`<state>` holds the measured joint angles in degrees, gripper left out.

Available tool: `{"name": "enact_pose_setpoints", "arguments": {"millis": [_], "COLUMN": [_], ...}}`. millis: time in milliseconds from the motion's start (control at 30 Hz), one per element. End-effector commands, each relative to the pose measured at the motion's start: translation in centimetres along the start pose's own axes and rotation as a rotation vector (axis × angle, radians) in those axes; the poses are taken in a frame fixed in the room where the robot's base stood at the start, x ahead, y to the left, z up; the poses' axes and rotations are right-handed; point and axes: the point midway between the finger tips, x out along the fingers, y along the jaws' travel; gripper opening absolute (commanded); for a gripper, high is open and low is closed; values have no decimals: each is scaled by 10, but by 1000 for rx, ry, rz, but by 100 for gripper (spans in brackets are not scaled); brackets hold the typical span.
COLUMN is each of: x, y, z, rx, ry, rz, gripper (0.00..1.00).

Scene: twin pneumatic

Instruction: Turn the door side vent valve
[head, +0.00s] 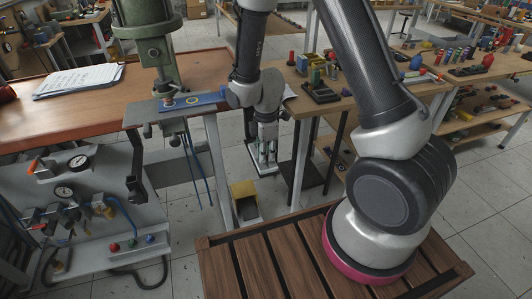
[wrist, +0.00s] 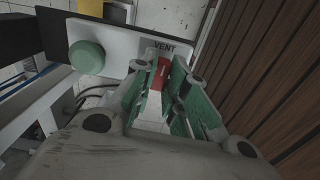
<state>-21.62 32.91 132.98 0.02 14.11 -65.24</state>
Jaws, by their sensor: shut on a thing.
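In the wrist view a pale plate (wrist: 118,42) carries the dark label VENT. A red valve handle (wrist: 163,70) shows beside the label, between the green-padded fingers of my gripper (wrist: 164,82). The fingers are shut on the red handle, one on each side of it. A round green knob (wrist: 87,56) sits on the same plate, left of the handle. In the head view my gripper (head: 263,158) points down beside the workbench. The valve itself cannot be made out in the head view.
A panel with gauges (head: 79,162) and hoses stands at the left, below a wooden bench (head: 60,118). A green drill press (head: 152,40) stands behind. Another bench (head: 330,104) stands to the right.

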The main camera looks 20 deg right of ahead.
Motion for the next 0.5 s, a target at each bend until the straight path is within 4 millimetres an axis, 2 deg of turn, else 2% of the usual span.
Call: {"name": "enact_pose_setpoints", "arguments": {"millis": [500], "x": [0], "y": [0], "z": [0], "rx": [413], "ry": [0], "rz": [1], "gripper": [0]}}
